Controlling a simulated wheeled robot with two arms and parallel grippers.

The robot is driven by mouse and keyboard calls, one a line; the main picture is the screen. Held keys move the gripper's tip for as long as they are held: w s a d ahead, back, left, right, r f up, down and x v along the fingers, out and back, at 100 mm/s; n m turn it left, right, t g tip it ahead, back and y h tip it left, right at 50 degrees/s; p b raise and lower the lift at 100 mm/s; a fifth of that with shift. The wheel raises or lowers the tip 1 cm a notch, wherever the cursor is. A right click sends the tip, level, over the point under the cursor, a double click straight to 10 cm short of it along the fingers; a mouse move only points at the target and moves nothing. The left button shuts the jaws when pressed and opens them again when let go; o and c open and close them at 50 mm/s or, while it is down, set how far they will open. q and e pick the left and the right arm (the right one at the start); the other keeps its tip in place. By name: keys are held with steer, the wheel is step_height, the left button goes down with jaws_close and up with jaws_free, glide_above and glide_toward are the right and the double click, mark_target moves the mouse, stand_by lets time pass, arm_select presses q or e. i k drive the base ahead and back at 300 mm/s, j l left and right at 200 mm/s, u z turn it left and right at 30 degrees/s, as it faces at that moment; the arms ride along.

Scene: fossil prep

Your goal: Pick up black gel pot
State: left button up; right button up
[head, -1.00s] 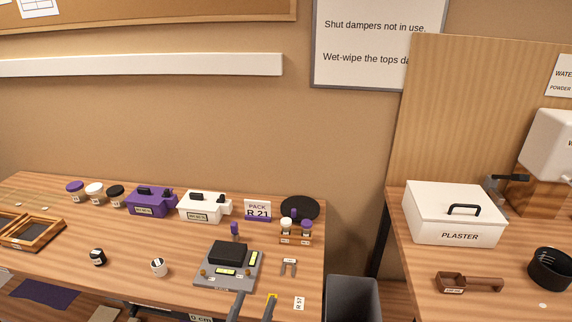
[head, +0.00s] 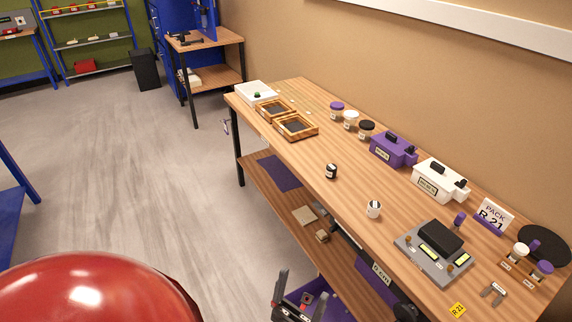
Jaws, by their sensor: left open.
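The small black pot (head: 331,171) with a pale label stands upright on the wooden workbench (head: 300,150), near its front edge. A white pot (head: 374,209) of like size stands nearer me, to its lower right. A larger jar with a black lid (head: 366,130) stands further back on the bench. My left gripper (head: 302,287) is at the bottom of the head view, fingers apart and nothing visible between them. It is well below the black pot in the picture, in front of the bench, and does not touch it. My right gripper is not in view.
Purple (head: 392,150) and white (head: 440,181) boxes, jars and a grey device (head: 433,252) line the bench's right part. Wooden trays (head: 296,127) lie beyond the pot. A lower shelf (head: 270,185) is under the bench. The floor (head: 130,150) at left is open.

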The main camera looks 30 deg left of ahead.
mark_target(331, 170)
steer(key=u, duration=0.7)
steer(key=j+z, duration=0.1)
steer(key=j, duration=0.45)
steer(key=i+j+z, duration=0.2)
steer(key=j+z, duration=0.15)
steer(key=j, duration=0.7)
steer(key=j+z, duration=0.4)
steer(key=j, duration=0.7)
